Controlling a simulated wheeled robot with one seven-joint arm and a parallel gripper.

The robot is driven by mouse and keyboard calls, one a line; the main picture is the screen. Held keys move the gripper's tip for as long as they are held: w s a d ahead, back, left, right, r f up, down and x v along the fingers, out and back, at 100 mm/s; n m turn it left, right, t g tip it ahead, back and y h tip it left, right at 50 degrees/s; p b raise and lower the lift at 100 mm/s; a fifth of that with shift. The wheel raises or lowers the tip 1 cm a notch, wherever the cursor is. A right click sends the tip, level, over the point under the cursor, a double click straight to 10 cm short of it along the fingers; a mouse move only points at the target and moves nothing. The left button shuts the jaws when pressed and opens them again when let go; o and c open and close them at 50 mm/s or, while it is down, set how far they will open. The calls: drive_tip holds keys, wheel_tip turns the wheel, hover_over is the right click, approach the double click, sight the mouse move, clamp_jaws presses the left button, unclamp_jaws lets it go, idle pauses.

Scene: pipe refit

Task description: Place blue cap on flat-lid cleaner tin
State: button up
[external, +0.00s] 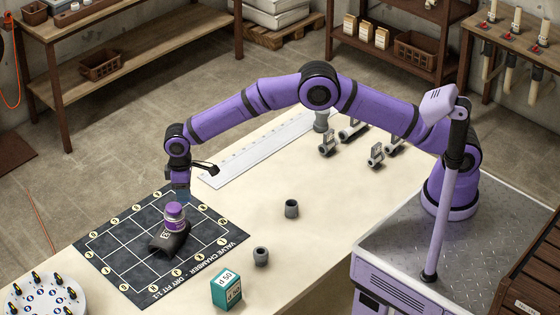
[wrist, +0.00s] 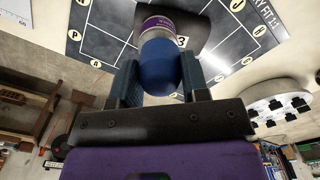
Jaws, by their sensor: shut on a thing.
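My gripper (external: 181,194) points down over the dark grid mat (external: 115,240). In the wrist view its two fingers (wrist: 160,82) are shut on the blue cap (wrist: 160,66), one on each side. The cleaner tin (external: 174,212), purple with a pale band, stands upright at a black fitting (external: 165,242) on the mat. The tin also shows in the wrist view (wrist: 153,23), just beyond the cap and partly hidden by it. The cap lies close to the tin's top; I cannot tell whether they touch.
Two grey pipe pieces (external: 291,208) (external: 261,256) and a teal box (external: 227,290) stand right of the mat. A white round holder (external: 45,298) is at the front left. A long ruler (external: 265,150) and several grey fittings lie farther back.

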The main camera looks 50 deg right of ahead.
sight(173, 206)
drive_tip(key=shift+w+a+f, duration=0.15)
drive_tip(key=shift+w+a, duration=0.4)
drive_tip(key=shift+w, duration=0.4)
drive_tip(key=shift+w+a+f, duration=0.1)
drive_tip(key=shift+w+a, duration=0.45)
drive_tip(key=shift+w, duration=0.35)
wheel_tip(173, 206, down, 3)
drive_tip(key=shift+f, duration=0.2)
drive_tip(key=o, duration=0.9)
wheel_tip(173, 206, up, 12)
drive_tip(key=shift+r, duration=0.1)
